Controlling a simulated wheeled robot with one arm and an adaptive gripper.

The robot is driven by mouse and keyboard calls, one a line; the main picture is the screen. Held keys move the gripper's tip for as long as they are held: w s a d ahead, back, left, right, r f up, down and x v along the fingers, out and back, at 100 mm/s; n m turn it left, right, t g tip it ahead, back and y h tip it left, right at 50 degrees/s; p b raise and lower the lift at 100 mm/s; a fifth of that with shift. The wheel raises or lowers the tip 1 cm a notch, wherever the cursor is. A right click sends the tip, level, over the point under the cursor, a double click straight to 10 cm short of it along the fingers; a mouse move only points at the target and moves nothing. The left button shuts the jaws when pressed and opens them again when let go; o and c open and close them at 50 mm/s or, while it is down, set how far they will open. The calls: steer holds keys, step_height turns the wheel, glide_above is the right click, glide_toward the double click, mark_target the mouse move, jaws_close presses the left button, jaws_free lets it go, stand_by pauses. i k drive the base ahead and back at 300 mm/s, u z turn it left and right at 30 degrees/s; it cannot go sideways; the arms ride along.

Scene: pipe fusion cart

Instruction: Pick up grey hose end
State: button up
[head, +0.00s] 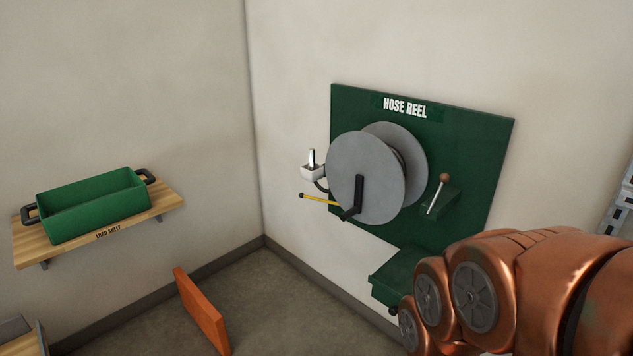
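A grey metal hose end (311,157) stands upright in a small white holder (311,173) at the left side of the hose reel. A short dark hose (321,186) curves from below the holder toward the grey reel drum (361,180). The reel is mounted on a green wall board (470,140) marked HOSE REEL. My copper-coloured arm fills the lower right, apart from the hose end in the picture. My gripper is not in view.
A black crank (358,193) sits on the drum's front and a yellow rod (318,200) sticks out left below the holder. A brown-knobbed lever (438,195) is at right. A green bin (95,206) stands on the wooden load shelf (165,197). An orange panel (202,314) rises from the floor.

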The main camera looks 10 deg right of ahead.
mark_target(311, 165)
steer(key=u, duration=1.55)
steer(key=i, duration=2.85)
steer(key=z, duration=1.45)
steer(key=i, duration=0.5)
steer(key=z, duration=0.55)
